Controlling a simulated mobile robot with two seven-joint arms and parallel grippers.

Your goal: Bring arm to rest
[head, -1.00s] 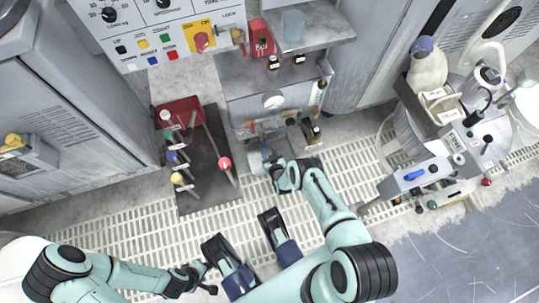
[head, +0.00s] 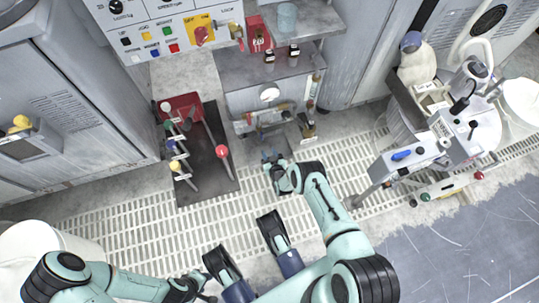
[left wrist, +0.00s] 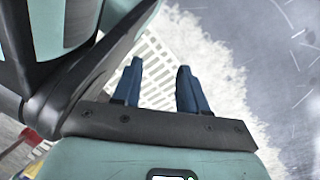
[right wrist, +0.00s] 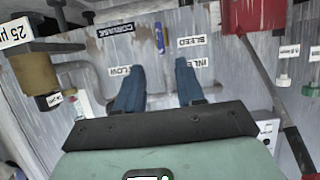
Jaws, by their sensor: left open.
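My right arm reaches forward in the head view, with its gripper (head: 270,158) low in front of the grey bench unit. The right wrist view shows its two blue fingers (right wrist: 158,62) apart with nothing between them. They face a grey panel with labels reading "COARSE", "BLEED" and "FLOW". My left arm is bent at the bottom left of the head view, its gripper (head: 210,298) partly cut off by the lower edge. In the left wrist view its blue fingers (left wrist: 155,68) are apart and empty, above grating and pale floor.
A dark plate with coloured knobs (head: 210,185) stands left of my right gripper. Grey cabinets (head: 75,110) stand at the left. A machine with a blue-handled box (head: 400,165) stands at the right. Floor grating (head: 110,215) and open floor (head: 450,245) lie in front.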

